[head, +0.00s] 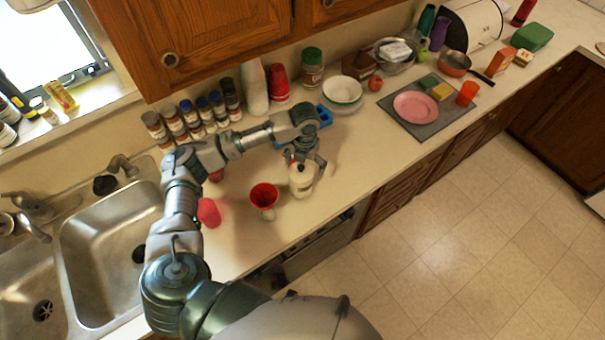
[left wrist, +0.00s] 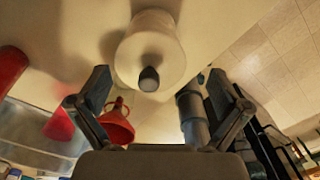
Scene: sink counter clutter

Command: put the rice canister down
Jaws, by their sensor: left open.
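The rice canister, which I take to be the white one with a dark knob (head: 300,182), stands upright on the counter near its front edge. In the left wrist view its round white top and knob (left wrist: 150,50) show just beyond the fingers. My left gripper (head: 305,160) is above the canister with its fingers spread. In the left wrist view the gap between the fingertips (left wrist: 160,85) is wide, and neither finger visibly touches the canister. The canister's base is partly hard to make out. My right gripper is not in view.
Several spice jars (head: 190,120) line the wall. Counter right of the canister (head: 365,165) is clear up to a grey mat (head: 432,127).

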